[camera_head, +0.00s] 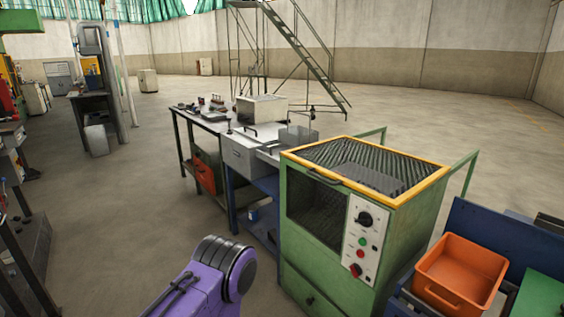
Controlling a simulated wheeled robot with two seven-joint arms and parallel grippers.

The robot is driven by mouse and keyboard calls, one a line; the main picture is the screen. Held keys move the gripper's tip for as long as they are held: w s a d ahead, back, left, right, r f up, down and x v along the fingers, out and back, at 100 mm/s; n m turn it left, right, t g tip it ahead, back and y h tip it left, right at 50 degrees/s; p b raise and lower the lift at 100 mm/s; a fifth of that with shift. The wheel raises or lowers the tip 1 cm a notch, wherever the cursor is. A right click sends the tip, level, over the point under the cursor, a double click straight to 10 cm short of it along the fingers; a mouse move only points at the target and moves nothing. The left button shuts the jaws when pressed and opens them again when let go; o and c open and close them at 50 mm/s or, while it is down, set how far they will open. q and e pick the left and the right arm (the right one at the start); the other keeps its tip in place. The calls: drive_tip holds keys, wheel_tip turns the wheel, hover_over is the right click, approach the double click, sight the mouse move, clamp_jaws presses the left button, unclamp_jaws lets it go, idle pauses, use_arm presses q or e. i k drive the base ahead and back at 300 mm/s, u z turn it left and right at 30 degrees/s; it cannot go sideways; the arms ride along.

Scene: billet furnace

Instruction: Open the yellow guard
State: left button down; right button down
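The yellow guard (438,176) is a yellow frame around dark mesh on top of the green machine (390,235). It lies flat over the top and looks shut. A dark handle (325,178) is on its front left edge. The machine's front has a dark mesh window (316,210) and a pale control panel (361,240) with a black knob, a green button and red controls. Neither of my grippers is in view.
An orange bin (460,270) stands right of the machine on a blue bench. Left of the machine, a grey-topped workbench (240,135) holds tools and a pale box (262,108). A metal staircase (300,50) stands behind. The floor at left centre is clear.

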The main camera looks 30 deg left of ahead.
sight(396, 203)
drive_tip(key=u, duration=0.3)
drive_tip(key=i, duration=1.1)
drive_tip(key=z, duration=0.05)
